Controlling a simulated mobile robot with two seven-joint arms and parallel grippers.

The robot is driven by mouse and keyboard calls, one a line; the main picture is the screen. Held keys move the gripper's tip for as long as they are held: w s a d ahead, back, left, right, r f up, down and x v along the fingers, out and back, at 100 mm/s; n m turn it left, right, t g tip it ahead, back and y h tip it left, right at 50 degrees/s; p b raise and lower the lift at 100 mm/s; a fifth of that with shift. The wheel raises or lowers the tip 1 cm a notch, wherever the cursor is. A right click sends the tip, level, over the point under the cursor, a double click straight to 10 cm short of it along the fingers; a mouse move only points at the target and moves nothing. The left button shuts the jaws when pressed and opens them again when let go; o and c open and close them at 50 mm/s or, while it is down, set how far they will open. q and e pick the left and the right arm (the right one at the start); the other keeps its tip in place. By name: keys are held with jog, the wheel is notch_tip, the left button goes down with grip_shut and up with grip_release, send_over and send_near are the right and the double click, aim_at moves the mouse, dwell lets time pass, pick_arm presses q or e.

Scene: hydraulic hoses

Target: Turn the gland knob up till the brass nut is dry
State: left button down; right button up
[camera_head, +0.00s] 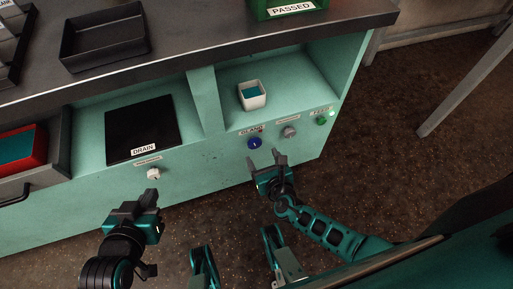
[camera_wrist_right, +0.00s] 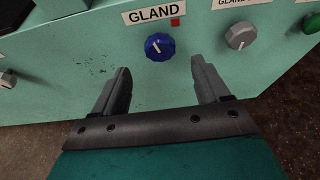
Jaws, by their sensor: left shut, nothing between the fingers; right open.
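The blue gland knob (camera_head: 255,143) is on the green bench front under the GLAND label. My right gripper (camera_head: 264,162) is open in front of the panel, just below the knob. In the wrist view its fingertips (camera_wrist_right: 160,68) are spread on both sides below the knob, with nothing between them. My left gripper (camera_head: 147,203) is shut and empty, away from the panel at lower left. I cannot make out a brass nut in either view.
A grey knob (camera_head: 289,132) and a green one (camera_head: 321,120) sit right of the gland knob; a white knob (camera_head: 153,174) is under the DRAIN plate (camera_head: 142,128). A white cup (camera_head: 252,95) with teal contents stands on the shelf.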

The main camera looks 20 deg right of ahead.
aim_at(256, 145)
jog(key=b+x, duration=0.2)
jog(key=x, duration=0.4)
jog(key=shift+f, duration=0.1)
jog(key=shift+w+f, duration=0.1)
jog(key=shift+w, duration=0.2)
jog(key=c, duration=1)
